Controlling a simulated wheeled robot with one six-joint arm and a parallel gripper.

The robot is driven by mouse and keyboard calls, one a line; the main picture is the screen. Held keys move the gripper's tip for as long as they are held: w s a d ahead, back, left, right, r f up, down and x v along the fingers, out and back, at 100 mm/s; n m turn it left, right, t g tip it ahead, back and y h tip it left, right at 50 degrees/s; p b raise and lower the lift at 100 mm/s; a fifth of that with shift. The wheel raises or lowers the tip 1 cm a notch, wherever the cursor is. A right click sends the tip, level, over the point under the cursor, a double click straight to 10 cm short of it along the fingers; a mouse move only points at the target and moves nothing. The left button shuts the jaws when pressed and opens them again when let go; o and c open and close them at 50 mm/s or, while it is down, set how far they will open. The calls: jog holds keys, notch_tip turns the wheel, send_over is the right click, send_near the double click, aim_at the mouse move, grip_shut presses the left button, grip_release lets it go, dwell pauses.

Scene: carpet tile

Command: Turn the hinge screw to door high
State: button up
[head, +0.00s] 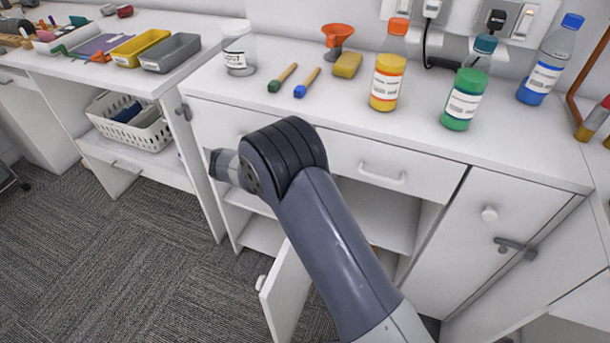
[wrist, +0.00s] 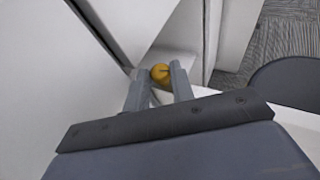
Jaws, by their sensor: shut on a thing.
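A round, brass-yellow thing with a dark line across it, seemingly the hinge screw (wrist: 160,72), shows between my fingertips in the wrist view. My gripper (wrist: 160,78) is shut on it, one grey finger at each side. Pale cabinet panels are close around it. An open white cabinet door (head: 286,292) hangs low in the head view, partly hidden behind my arm. I cannot tell how high the door sits. My gripper and the screw cannot be made out in the head view.
The white counter (head: 330,106) above holds a yellow bottle (head: 388,80), a green bottle (head: 464,98), a blue bottle (head: 550,62) and a clear jar (head: 238,48). A closed cabinet door (head: 487,245) is at the right. Open carpet (head: 110,255) is at the left.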

jog(key=o, duration=0.9)
jog(key=v, duration=1)
jog(key=shift+s+a+r, duration=0.1)
jog(key=shift+a+r, duration=0.1)
jog(key=shift+a, duration=0.15)
jog(key=shift+d, duration=0.15)
jog(key=shift+t, duration=0.3)
jog(key=x, duration=1)
jog(key=shift+s+d+f, duration=0.15)
jog(key=shift+d+f, duration=0.1)
jog(key=shift+d, duration=0.05)
